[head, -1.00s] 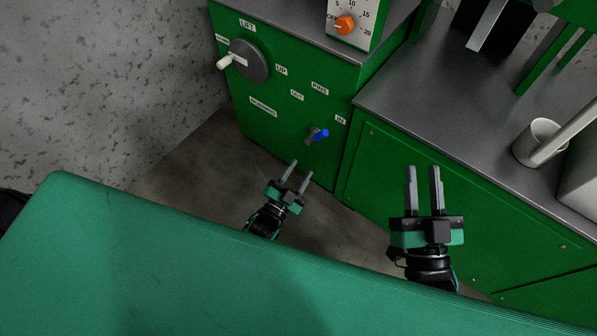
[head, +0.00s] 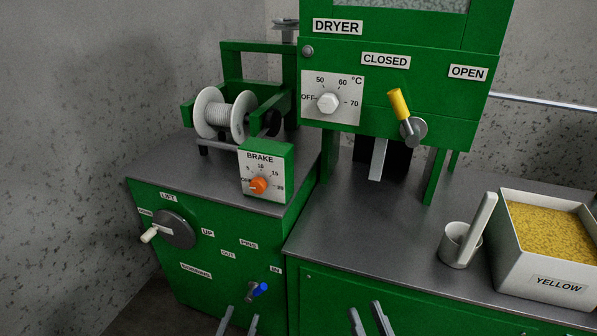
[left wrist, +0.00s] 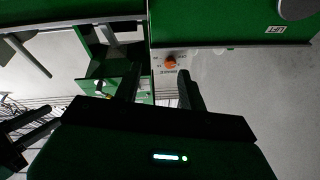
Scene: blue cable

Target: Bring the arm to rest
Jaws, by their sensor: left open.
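My left gripper (head: 239,318) shows only its two finger tips at the bottom edge of the head view, spread apart with nothing between them. It is just below the blue-handled lever (head: 258,291) in the picture, with no contact visible. In the left wrist view its dark fingers (left wrist: 157,85) point towards the green machinery, apart and empty. My right gripper (head: 368,312) shows two separated fingers in front of the right green cabinet, with nothing between them. Both arms behind the fingers are out of the head view.
A left cabinet carries a white spool (head: 225,113), a brake box (head: 264,170) and a lift crank (head: 172,230). The dryer (head: 440,110) has a yellow-handled lever (head: 400,105). A white cup (head: 458,246) and a yellow pellet bin (head: 545,283) stand on the right counter.

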